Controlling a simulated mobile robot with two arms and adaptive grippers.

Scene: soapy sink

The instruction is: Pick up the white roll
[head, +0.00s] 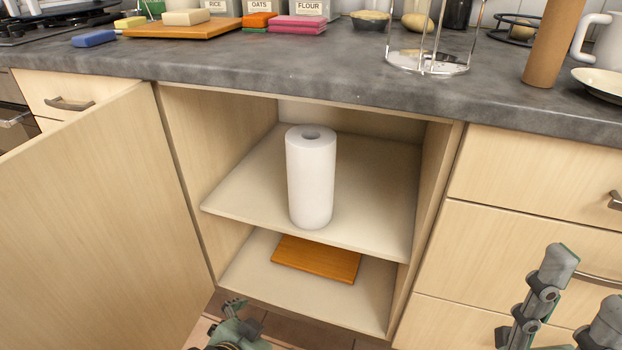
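The white roll (311,181) stands upright on the upper shelf of the open cabinet, near the shelf's front edge. Its top hole faces up and nothing touches it. My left gripper (235,318) is at the bottom of the view, below and left of the roll, in front of the cabinet's lower part. Only part of it shows, and its fingers cannot be made out clearly. My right gripper (586,287) is at the lower right, in front of the drawers. Its fingers are spread apart with nothing between them, well away from the roll.
The upper shelf (376,190) is otherwise clear. A wooden board (316,259) lies on the lower shelf. The cabinet door (100,220) stands open at left. Above, the grey counter (280,60) holds sponges, canisters, a wire-and-glass stand (428,60) and a brown cylinder (553,45).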

